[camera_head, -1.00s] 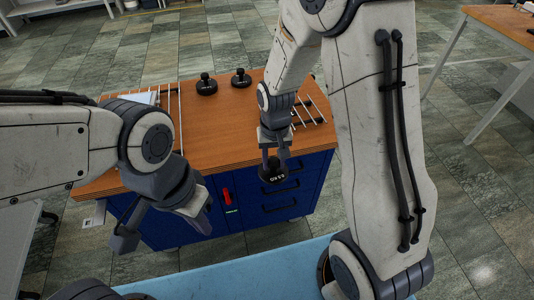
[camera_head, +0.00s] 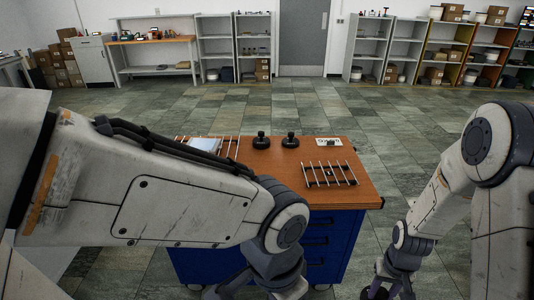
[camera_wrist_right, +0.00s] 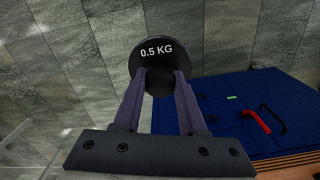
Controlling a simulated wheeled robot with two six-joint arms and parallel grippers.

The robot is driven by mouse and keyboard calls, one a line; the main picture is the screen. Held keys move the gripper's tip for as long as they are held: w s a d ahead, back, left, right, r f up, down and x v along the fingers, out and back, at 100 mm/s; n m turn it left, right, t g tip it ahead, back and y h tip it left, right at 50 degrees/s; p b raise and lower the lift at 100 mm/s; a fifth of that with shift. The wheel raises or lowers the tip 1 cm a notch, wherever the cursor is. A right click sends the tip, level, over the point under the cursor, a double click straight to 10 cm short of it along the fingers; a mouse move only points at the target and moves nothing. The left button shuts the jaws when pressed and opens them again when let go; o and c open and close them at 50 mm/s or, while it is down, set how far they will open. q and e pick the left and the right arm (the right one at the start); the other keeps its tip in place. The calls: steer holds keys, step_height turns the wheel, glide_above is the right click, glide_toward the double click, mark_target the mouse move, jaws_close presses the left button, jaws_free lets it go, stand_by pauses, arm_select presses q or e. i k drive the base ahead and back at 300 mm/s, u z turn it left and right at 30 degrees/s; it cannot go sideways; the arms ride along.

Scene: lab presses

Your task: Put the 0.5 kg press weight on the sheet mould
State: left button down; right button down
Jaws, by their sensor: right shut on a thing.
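My right gripper (camera_wrist_right: 160,84) is shut on a round black weight (camera_wrist_right: 160,55) marked "0.5 KG". In the head view my right gripper (camera_head: 380,291) is low at the bottom edge, right of the cabinet's front, and the weight cannot be made out there. My left gripper (camera_head: 262,290) is at the bottom edge in front of the cabinet, its fingers mostly cut off. A pale flat block (camera_head: 204,144), which may be the sheet mould, lies at the left of the wooden top, by a rack of rods and partly behind my left arm.
The wooden top (camera_head: 290,160) of the blue cabinet (camera_head: 331,238) holds two black knobbed weights (camera_head: 261,141) (camera_head: 290,140) at the back, a rod rack (camera_head: 328,174) at the right and a small pale item (camera_head: 328,142). Shelves stand far behind open floor.

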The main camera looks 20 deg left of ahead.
mark_target(202, 145)
steer(key=z, duration=0.3)
steer(key=k, duration=0.65)
steer(key=u, duration=0.65)
steer(key=i, duration=0.65)
steer(key=u, duration=0.95)
steer(key=i, duration=0.6)
steer(key=u, duration=0.05)
